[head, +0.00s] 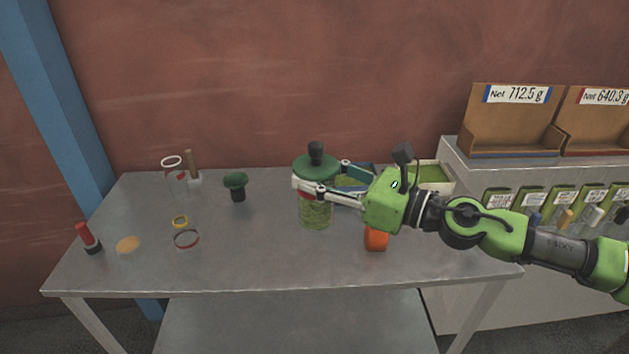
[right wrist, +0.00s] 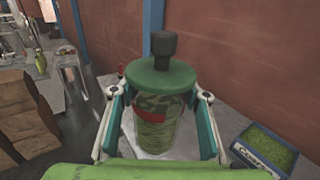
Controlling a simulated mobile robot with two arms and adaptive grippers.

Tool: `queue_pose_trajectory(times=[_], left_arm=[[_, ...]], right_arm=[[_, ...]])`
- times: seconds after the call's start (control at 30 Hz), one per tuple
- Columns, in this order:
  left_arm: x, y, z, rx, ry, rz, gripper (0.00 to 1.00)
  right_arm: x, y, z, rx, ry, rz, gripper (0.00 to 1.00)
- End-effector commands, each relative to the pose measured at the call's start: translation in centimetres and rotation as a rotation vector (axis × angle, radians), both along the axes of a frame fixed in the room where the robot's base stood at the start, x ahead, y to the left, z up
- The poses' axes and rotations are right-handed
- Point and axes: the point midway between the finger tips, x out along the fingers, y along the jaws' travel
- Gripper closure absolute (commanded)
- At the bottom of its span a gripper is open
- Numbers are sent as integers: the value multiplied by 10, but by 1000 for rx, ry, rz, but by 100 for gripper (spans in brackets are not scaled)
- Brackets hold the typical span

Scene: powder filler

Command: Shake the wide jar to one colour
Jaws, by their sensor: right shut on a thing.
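The wide jar (head: 315,212) has a green lid with a dark knob (head: 316,160) and mottled green contents with lighter and darker streaks. My right gripper (head: 308,189) is shut around its upper body from the right. In the right wrist view the jar (right wrist: 157,135) stands upright between the two fingers (right wrist: 160,118), with a red patch on its side. I cannot tell whether its base touches the table. My left gripper is not in view.
A tray of green powder (head: 434,173) sits behind my gripper. The front middle is clear.

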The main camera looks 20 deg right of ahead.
Motion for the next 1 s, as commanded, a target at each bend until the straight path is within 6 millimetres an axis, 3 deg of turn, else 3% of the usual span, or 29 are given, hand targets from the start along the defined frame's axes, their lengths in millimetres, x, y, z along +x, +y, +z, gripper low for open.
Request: queue_pose_trajectory(times=[0.03,0.2,0.33,0.47,0.57,1.0], left_arm=[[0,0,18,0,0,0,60],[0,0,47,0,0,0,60],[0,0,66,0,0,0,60],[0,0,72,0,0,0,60],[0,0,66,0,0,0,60],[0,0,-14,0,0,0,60]], right_arm=[[-1,7,10,4,0,3,78],[0,25,10,5,2,2,78],[0,40,8,4,1,1,78],[0,48,3,1,-1,1,78],[0,46,-2,-2,-3,-1,78],[1,-6,-9,-4,-5,-3,78]])
